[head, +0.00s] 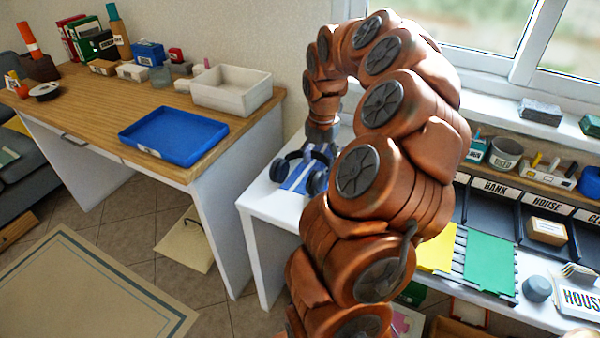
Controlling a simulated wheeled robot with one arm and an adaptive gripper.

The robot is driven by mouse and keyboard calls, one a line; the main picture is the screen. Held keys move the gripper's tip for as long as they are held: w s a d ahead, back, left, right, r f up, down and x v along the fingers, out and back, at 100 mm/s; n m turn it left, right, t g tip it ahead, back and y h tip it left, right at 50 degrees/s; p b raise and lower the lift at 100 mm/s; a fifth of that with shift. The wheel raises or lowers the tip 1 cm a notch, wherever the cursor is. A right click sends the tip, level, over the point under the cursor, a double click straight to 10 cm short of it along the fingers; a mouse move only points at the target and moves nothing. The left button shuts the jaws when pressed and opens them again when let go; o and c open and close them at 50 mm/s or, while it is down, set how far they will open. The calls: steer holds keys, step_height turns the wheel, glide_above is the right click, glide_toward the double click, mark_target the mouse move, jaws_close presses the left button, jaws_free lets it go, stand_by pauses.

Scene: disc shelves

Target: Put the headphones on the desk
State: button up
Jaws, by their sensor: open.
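The dark headphones (318,181) lie on a low white side table (258,208) in the middle of the head view, on or beside something blue and white. My gripper (318,150) points down right at the headband, with its fingers open. The fingers partly cover the headband, and I cannot tell whether they touch it. The desk (80,103) has a wooden top and white sides and stands to the left. Its front middle part is bare. My arm hides the right part of the side table.
On the desk are a blue tray (173,135), a white bin (231,90) and several books and small boxes at the back. At right, a counter holds labelled black compartments (490,212) and green and yellow sheets. A rug (85,290) lies on the floor.

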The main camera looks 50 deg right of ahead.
mark_target(319, 171)
steer(key=shift+a+f, duration=0.1)
steer(key=shift+f, duration=3.4)
steer(key=shift+w, duration=0.1)
steer(key=shift+c, duration=0.2)
jaws_close()
